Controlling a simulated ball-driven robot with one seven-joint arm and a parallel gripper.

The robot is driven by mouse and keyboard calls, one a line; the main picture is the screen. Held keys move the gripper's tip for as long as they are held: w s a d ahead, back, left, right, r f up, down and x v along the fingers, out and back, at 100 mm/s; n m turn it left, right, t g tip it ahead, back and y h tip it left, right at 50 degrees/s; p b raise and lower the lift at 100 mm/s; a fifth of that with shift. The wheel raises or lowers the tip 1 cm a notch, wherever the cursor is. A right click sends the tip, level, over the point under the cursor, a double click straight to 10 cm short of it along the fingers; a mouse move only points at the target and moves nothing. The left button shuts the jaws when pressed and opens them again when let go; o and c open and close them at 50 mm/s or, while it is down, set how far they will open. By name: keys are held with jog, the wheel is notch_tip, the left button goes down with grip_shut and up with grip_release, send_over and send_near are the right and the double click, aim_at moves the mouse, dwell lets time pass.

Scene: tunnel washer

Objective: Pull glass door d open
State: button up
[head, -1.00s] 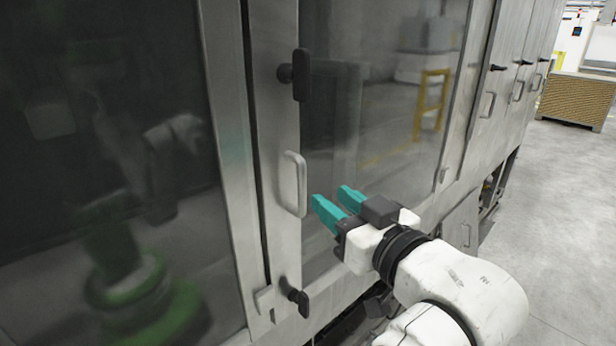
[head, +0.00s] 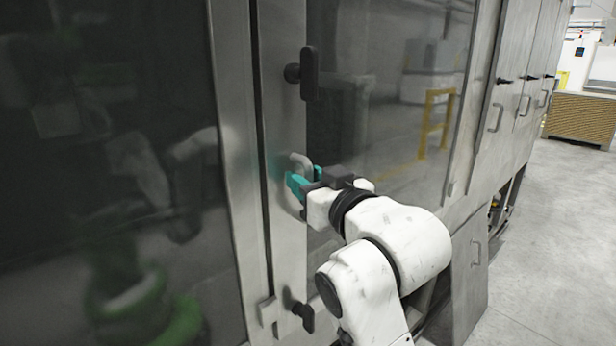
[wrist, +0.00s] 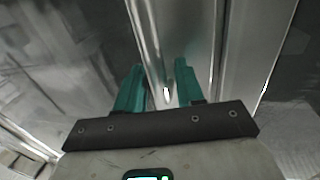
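The glass door (head: 385,130) has a metal frame and dark reflective glass, and it looks closed. Its pale handle (head: 299,162) is on the left upright of the frame, partly hidden by my gripper. My gripper (head: 297,184) has teal fingers and is at the handle. In the wrist view, the handle bar (wrist: 150,40) runs between the two fingers (wrist: 158,88), one on each side. The fingers stand apart with some gap around the bar, so they look open. I cannot tell whether either touches it.
Black latch knobs sit above (head: 308,73) and below (head: 303,313) the handle. Another dark glass panel (head: 110,100) is to the left. Metal cabinet doors (head: 500,90) continue to the right. The grey floor (head: 550,230) at right is clear, with a brown crate (head: 582,118) farther back.

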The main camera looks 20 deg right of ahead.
jog(key=shift+w, duration=0.15)
jog(key=shift+c, duration=0.2)
grip_shut()
dwell(0.3)
